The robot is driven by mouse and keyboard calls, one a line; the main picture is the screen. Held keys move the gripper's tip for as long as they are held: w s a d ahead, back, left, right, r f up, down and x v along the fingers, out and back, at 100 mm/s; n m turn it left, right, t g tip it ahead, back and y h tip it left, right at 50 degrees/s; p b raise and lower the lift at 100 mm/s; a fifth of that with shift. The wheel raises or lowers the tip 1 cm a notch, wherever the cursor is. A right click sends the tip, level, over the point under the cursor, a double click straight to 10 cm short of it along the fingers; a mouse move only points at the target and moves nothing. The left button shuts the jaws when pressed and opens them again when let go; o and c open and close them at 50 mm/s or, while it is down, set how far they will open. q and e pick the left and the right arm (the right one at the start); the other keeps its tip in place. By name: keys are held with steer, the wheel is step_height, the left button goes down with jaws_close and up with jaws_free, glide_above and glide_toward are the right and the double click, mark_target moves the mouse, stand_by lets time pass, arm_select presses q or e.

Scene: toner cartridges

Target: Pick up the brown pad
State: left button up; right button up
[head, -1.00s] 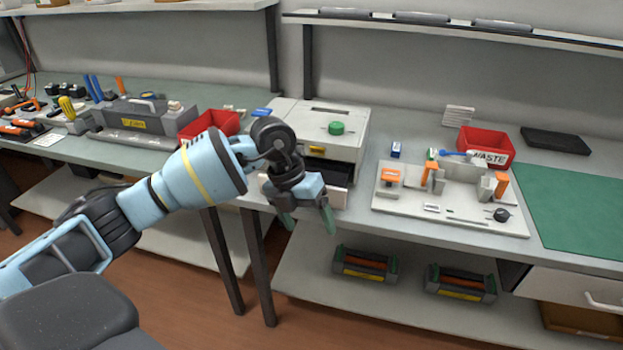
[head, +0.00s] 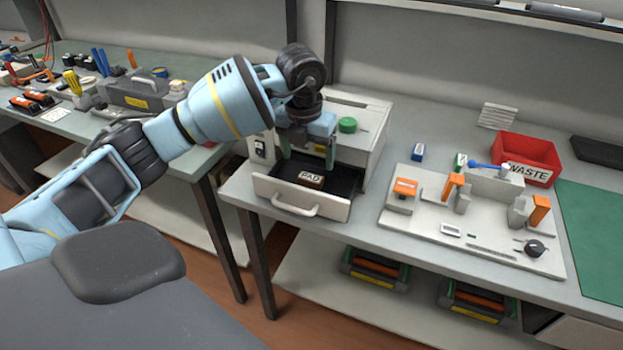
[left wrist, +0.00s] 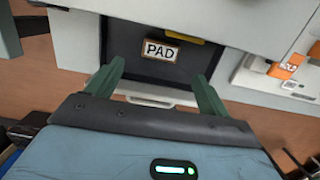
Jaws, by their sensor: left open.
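The brown pad (head: 311,180) lies in the open drawer (head: 292,206) of the white machine, with a white label reading PAD facing up. It also shows in the left wrist view (left wrist: 160,51), near the back of the dark drawer floor. My left gripper (head: 309,160) is open and empty above the drawer, its green fingers pointing down on the pad's far side in the head view. In the left wrist view the two fingers (left wrist: 157,80) stand apart, with the pad between and beyond them. The right gripper is not in view.
The white machine (head: 362,150) rises right behind the drawer. To the right are a fixture board (head: 425,228) with orange clamps, a red WASTE bin (head: 528,152) and a green mat (head: 595,235). A grey toolbox (head: 140,92) stands on the left bench.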

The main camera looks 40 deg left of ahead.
mark_target(310, 177)
arm_select(q)
steer(key=shift+w+f, duration=0.3)
steer(key=shift+f, duration=0.6)
steer(key=shift+w+a+f, duration=0.1)
steer(key=shift+w+f, duration=0.1)
steer(key=shift+f, duration=1.05)
steer(key=shift+w+f, duration=0.15)
steer(key=shift+f, duration=1.1)
steer(key=shift+c, duration=0.3)
steer(key=c, duration=1)
steer(key=shift+r, duration=0.1)
step_height(310, 177, up, 10)
